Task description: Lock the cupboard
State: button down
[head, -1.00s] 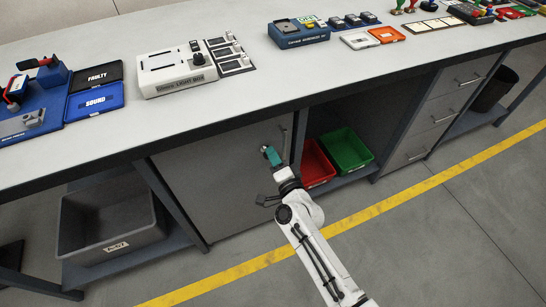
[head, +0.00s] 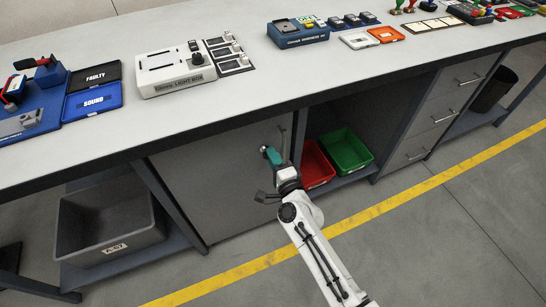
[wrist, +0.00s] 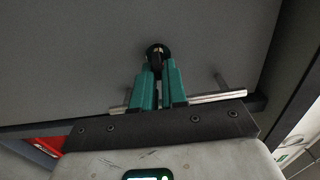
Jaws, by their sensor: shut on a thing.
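The cupboard is the grey unit under the bench, and its flat door (head: 205,185) looks closed in the head view. A thin upright handle (head: 283,141) is near the door's right edge. My gripper (head: 269,155) is at the upper right of the door, left of the handle. In the wrist view its green fingers (wrist: 158,76) are close together on a small dark key (wrist: 157,61). The key stands at a round black lock (wrist: 158,50) on the grey door (wrist: 80,60). The fingers hide most of the key, so its turn angle cannot be told.
Right of the door is an open bay with a red bin (head: 316,166) and a green bin (head: 347,151). A grey bin (head: 110,222) stands on the lower shelf at left. The bench top (head: 240,100) overhangs the door. The floor in front is clear.

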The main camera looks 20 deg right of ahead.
jog(key=shift+f, duration=0.1)
jog(key=c, duration=1.3)
grip_release()
jog(key=shift+o, duration=0.2)
jog(key=shift+s, duration=0.1)
jog(key=s+p, duration=0.1)
jog(key=s, duration=0.9)
jog(key=shift+s, duration=0.35)
